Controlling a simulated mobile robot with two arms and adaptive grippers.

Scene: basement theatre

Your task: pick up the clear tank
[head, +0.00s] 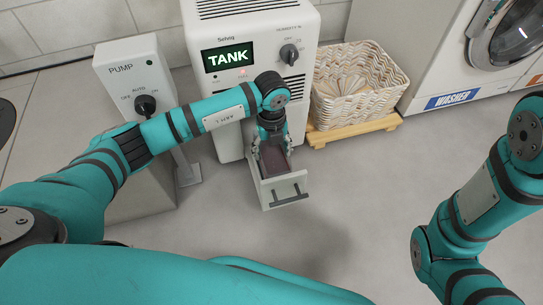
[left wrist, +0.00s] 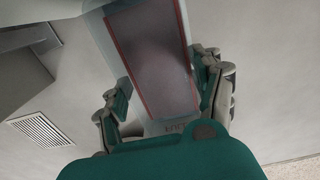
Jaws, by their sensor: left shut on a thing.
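The tank (head: 268,191) is a narrow, pale, see-through bin with a dark reddish inside and a dark bar handle on its front. It stands out in front of the white dehumidifier (head: 228,105), whose display reads "TANK". Whether its back end is still inside the machine is hidden by my arm. My left gripper (head: 273,145) points down at the tank's back part and is shut on it. In the left wrist view the tank (left wrist: 152,60) lies between the two fingers (left wrist: 165,88), one along each side. My right arm shows at the right, but its gripper is out of view.
A grey pump box (head: 125,72) on a pedestal stands left of the dehumidifier. A woven basket (head: 355,95) on a wooden base (head: 355,132) stands close on its right. A washer (head: 455,60) is at the back right. The floor (head: 350,215) in front is clear.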

